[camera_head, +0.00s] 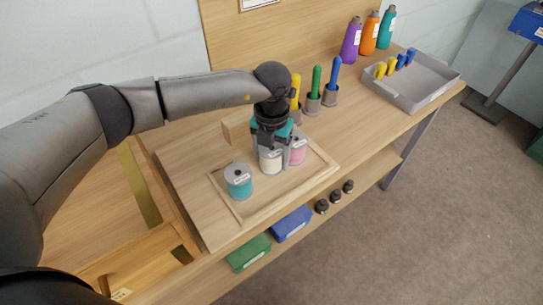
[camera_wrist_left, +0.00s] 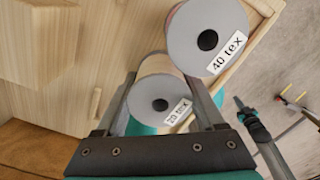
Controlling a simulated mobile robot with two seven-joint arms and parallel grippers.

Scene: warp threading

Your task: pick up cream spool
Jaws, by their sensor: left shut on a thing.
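My left gripper (camera_head: 271,143) points down at the cream spool (camera_head: 270,163) and is shut on it. In the left wrist view its two fingers stand on either side of the cream spool (camera_wrist_left: 156,88), labelled 20 tex. The pink spool (camera_head: 298,152) stands close on the right; its grey end, labelled 40 tex, shows in the left wrist view (camera_wrist_left: 207,35). The teal spool (camera_head: 239,183) stands apart at the left. I cannot tell whether the cream spool touches the tray. What looks like my right gripper (camera_wrist_left: 240,103) shows small in the left wrist view, its jaws unclear.
The spools stand in a shallow wooden tray (camera_head: 321,173) on the bench. Yellow, green (camera_head: 315,88) and blue handled tools stand behind. A grey bin (camera_head: 425,90) and several coloured bottles (camera_head: 370,35) are farther right. Green and blue boxes (camera_head: 291,224) lie on the lower shelf.

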